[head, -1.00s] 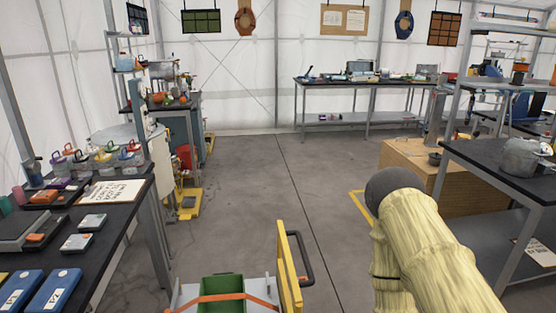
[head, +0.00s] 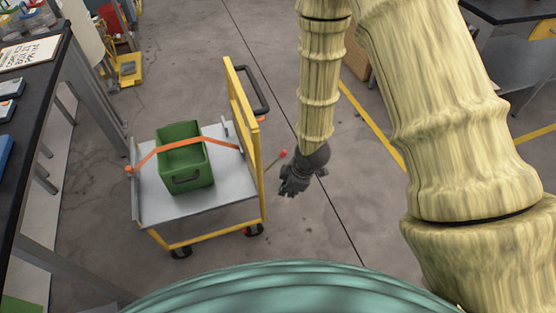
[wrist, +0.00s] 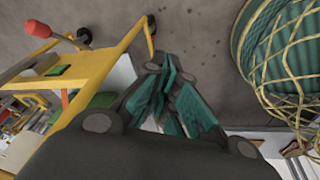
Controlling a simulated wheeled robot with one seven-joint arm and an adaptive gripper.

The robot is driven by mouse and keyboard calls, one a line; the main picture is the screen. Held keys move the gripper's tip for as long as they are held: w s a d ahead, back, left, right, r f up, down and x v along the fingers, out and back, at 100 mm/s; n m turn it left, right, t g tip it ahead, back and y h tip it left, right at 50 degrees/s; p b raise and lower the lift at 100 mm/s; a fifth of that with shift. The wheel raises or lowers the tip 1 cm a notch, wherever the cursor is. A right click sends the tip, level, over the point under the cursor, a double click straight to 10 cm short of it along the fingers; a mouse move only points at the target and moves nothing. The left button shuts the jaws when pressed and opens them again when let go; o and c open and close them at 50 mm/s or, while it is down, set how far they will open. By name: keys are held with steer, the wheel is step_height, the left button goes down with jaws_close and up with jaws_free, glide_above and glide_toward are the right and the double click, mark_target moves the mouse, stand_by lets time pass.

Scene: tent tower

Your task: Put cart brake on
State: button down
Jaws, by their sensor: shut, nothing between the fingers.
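The cart (head: 228,208) has a yellow frame and a grey deck, and stands left of my arm in the head view. A lever with a red knob (head: 283,153), which looks like the brake lever, sticks out from the cart's handle side. The red knob also shows at upper left in the wrist view (wrist: 37,28). My gripper (head: 288,190) is shut and empty, pointing down beside the cart's yellow end panel (head: 243,125). In the head view it appears just below and right of the knob. In the wrist view its teal fingers (wrist: 168,85) are together, apart from the knob.
A green bin (head: 184,160) sits on the cart under an orange strap (head: 222,143). A black handle (head: 256,90) rises at the cart's far right. A black-topped workbench (head: 30,120) stands at left. The floor right of my gripper is clear.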

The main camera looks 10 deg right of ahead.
steer(key=w+r+n+t+h+b, duration=0.15)
steer(key=w+r+n+b, duration=0.25)
steer(key=w+r+n, duration=0.65)
steer(key=m+b, duration=0.2)
steer(key=b, duration=0.1)
glide_above(275, 162)
steer(key=s, duration=0.2)
step_height(275, 162, down, 14)
steer(key=shift+w+d, duration=0.15)
steer(key=shift+d, duration=0.25)
steer(key=shift+n+p, duration=0.25)
steer(key=shift+p, duration=0.35)
